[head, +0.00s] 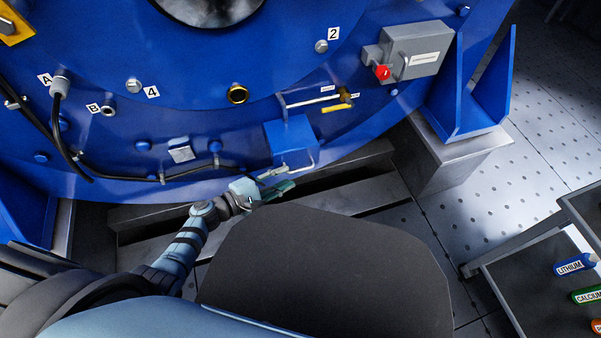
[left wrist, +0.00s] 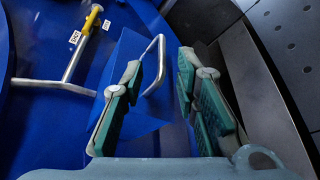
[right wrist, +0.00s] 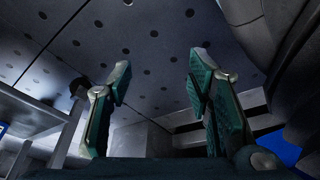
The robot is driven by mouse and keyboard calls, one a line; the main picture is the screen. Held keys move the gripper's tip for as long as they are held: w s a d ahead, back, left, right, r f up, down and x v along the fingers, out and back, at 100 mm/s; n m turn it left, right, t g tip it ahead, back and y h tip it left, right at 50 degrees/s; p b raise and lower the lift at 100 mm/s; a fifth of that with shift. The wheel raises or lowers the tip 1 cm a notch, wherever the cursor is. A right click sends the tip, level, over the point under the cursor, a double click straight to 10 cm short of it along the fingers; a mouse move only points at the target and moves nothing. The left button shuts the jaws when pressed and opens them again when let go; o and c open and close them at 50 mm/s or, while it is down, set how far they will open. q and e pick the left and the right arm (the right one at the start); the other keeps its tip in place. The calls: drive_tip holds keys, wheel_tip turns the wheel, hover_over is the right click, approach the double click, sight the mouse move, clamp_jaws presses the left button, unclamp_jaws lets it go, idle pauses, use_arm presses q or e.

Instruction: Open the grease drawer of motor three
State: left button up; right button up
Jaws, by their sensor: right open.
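The grease drawer shows in the head view as a blue box (head: 290,138) low on the motor's face, with a metal bar handle (head: 297,168) on its front. My left gripper (head: 282,180) is right at this handle. In the left wrist view the gripper (left wrist: 160,67) is open, and the handle (left wrist: 160,62) shows between its two fingers, closer to the left one. I cannot tell whether a finger touches it. The blue drawer box (left wrist: 128,60) is partly hidden behind the left finger. My right gripper (right wrist: 158,80) is open and empty in the right wrist view.
Above the drawer is a pipe with a yellow-handled valve (head: 335,107). A grey box with a red button (head: 383,72) is to its upper right. A steel beam (head: 370,192) lies below the motor. A cart with labelled bottles (head: 572,266) stands at the right.

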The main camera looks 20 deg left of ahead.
sight(297, 171)
use_arm(q)
drive_tip(key=b+x, duration=0.1)
drive_tip(key=x, duration=0.4)
drive_tip(key=shift+w+d+f+b, duration=0.2)
drive_tip(key=shift+w+f+b, duration=0.1)
drive_tip(key=shift+b, duration=0.05)
drive_tip(key=shift+w+d, duration=0.4)
drive_tip(key=shift+w, duration=0.1)
use_arm(e)
drive_tip(key=shift+w+a+r, duration=0.1)
drive_tip(key=shift+w+r, duration=0.2)
drive_tip(key=shift+r, duration=0.35)
drive_tip(key=shift+w+a+r, duration=0.1)
drive_tip(key=shift+w+r, duration=0.25)
drive_tip(key=shift+r, duration=0.35)
drive_tip(key=shift+w+a+r, duration=0.1)
drive_tip(key=shift+w+r, duration=0.2)
drive_tip(key=shift+r, duration=0.35)
use_arm(q)
clamp_jaws()
